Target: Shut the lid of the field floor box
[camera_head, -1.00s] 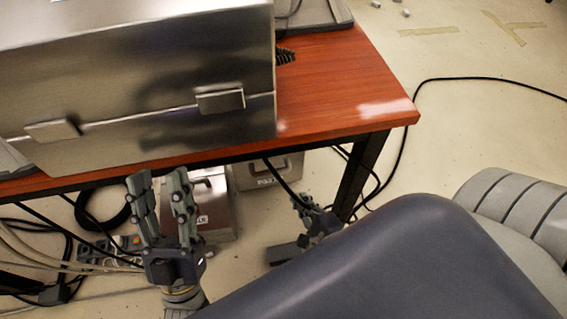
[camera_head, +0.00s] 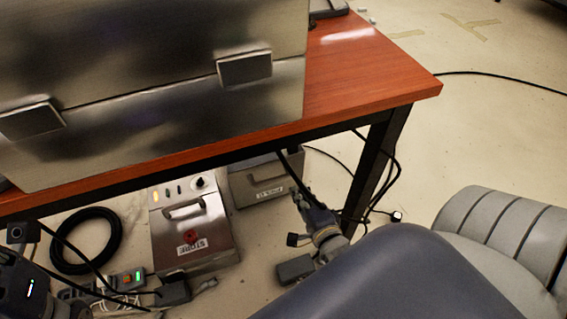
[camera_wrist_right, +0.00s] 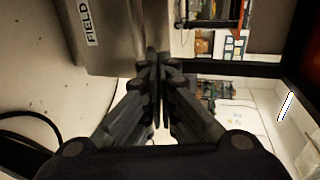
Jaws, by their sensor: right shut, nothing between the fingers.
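The field floor box (camera_head: 262,182) is a grey metal case on the floor under the table, partly hidden by the table edge. Its FIELD label faces out in the right wrist view (camera_wrist_right: 100,35). How its lid stands cannot be told. My right gripper (camera_head: 303,200) is low beside the right end of this box. In the right wrist view its fingers (camera_wrist_right: 156,62) are together and empty, with the tips close to the box; contact cannot be told. My left gripper (camera_head: 18,235) is partly cut off at the lower left edge.
A second metal floor box (camera_head: 212,238), labelled STORE, stands left of the field box. The red table (camera_head: 370,85) bears a large metal case (camera_head: 190,115). A table leg (camera_head: 372,165) and hanging cables are right of my gripper. A black hose coil (camera_head: 62,243) and power strip (camera_head: 125,280) lie left.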

